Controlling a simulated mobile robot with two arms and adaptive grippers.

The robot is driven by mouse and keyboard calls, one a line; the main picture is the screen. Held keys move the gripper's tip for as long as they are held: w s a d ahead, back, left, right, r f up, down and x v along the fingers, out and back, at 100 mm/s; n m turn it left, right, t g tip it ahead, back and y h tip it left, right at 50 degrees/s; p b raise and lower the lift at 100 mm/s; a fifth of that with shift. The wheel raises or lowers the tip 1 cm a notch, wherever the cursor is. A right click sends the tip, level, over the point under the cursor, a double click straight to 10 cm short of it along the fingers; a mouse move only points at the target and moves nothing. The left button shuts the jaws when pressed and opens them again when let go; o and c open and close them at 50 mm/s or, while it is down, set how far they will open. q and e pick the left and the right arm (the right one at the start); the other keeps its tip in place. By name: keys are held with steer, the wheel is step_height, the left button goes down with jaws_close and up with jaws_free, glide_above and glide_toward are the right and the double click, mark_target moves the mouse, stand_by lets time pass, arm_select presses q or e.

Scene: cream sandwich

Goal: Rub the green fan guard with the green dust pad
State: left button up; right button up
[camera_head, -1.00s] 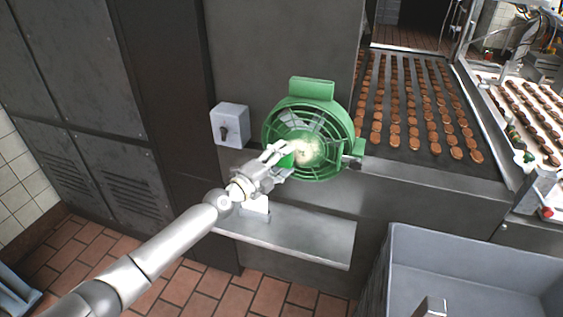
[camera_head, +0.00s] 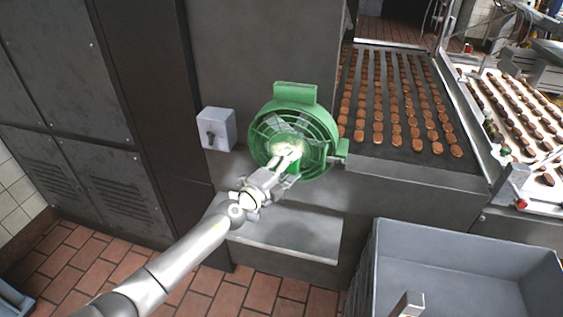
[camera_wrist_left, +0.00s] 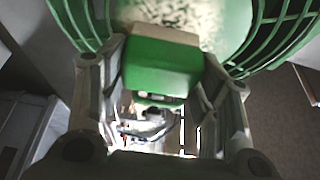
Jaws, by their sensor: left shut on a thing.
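The green fan guard (camera_head: 333,135) stands upright on the machine's front in the head view. A pale, dusty patch (camera_head: 288,147) covers its round hub. The guard's ribs (camera_wrist_left: 275,28) and speckled hub also show at the top of the left wrist view. My left gripper (camera_head: 287,164) is in front of the hub. It is shut on the green dust pad (camera_wrist_left: 162,68), a block with a tan far edge facing the hub. The pad is up against the hub or very close; contact cannot be told. Fingers hide the pad in the head view.
A grey switch box (camera_head: 217,129) is left of the guard. A metal shelf (camera_head: 300,238) lies below it. A conveyor (camera_head: 400,157) with rows of brown biscuits runs to the right. A large grey bin (camera_head: 450,285) stands at the lower right.

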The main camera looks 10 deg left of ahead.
arm_select(q)
steer(key=shift+d+r+p, duration=0.15)
steer(key=shift+d+p, duration=0.2)
steer(key=shift+d, duration=1.25)
steer(key=shift+r+p, duration=0.7)
steer(key=shift+p, duration=0.25)
steer(key=shift+a+f, duration=0.1)
steer(key=shift+a, duration=0.1)
steer(key=shift+a+f+b, duration=0.1)
steer(key=shift+a+b, duration=0.3)
steer(key=shift+a, duration=1)
steer(key=shift+a+b, duration=0.45)
steer(key=shift+a, duration=0.25)
steer(key=a+b, duration=0.1)
steer(key=a, duration=0.3)
steer(key=shift+w+a, duration=0.1)
steer(key=shift+a, duration=0.15)
steer(key=shift+d+r+p, duration=0.1)
steer(key=shift+r+p, duration=0.6)
steer(key=shift+r, duration=0.1)
steer(key=shift+d+p, duration=0.4)
steer(key=shift+d, duration=0.4)
steer(key=shift+d+f, duration=0.1)
steer(key=shift+d, duration=0.75)
steer(key=shift+d+p, duration=0.55)
steer(key=shift+d, duration=0.35)
steer(key=shift+d+p, duration=0.35)
steer(key=shift+d, duration=1.7)
